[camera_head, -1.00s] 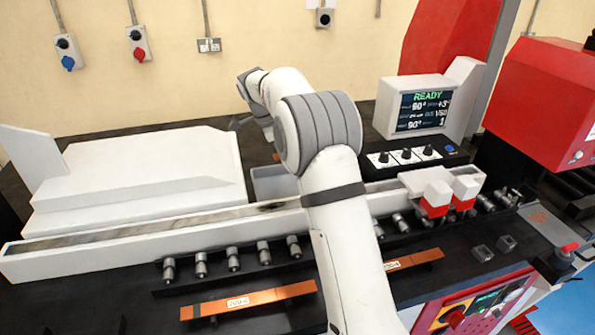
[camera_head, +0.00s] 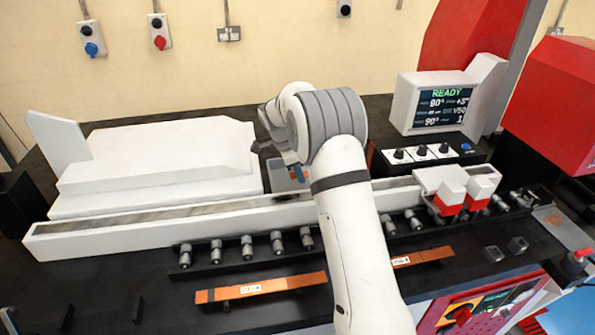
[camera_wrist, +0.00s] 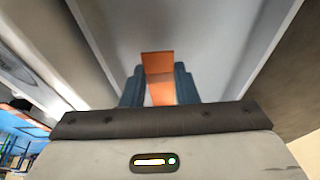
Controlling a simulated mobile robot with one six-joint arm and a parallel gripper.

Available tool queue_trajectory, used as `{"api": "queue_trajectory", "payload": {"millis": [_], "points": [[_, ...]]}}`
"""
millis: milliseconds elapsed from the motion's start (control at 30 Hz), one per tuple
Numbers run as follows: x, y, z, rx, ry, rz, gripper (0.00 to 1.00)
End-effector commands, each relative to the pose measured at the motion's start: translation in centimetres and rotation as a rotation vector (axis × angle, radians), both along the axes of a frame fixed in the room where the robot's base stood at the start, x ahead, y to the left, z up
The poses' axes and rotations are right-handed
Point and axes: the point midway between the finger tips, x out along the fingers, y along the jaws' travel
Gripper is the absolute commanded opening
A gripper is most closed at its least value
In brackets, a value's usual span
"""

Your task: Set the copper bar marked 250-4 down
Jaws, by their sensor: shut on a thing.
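My gripper (camera_wrist: 160,92) is shut on a short orange copper bar (camera_wrist: 157,64), which stands out between the two blue-grey fingers in the wrist view. A plain grey surface lies beyond the bar, between pale walls. No mark can be read on the held bar. In the head view my arm covers most of the gripper; a small orange patch (camera_head: 296,173) shows beside the arm, over the grey tray (camera_head: 277,184) behind the white rail. I cannot tell whether the bar touches the tray floor.
Two labelled copper bars lie at the front: a left bar (camera_head: 285,283) and a right bar (camera_head: 432,256), partly behind my arm. A white rail (camera_head: 130,229) and a row of metal pegs (camera_head: 246,248) run across. The control screen (camera_head: 440,107) reads READY.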

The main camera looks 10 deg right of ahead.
Motion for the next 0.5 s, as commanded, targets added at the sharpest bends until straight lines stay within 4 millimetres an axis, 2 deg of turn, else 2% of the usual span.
{"api": "queue_trajectory", "payload": {"millis": [467,500], "points": [[0.03,-0.08,-1.07,0.000,-0.001,-0.001,0.00],[0.01,-0.08,-1.13,0.000,0.000,-0.001,0.28]]}}
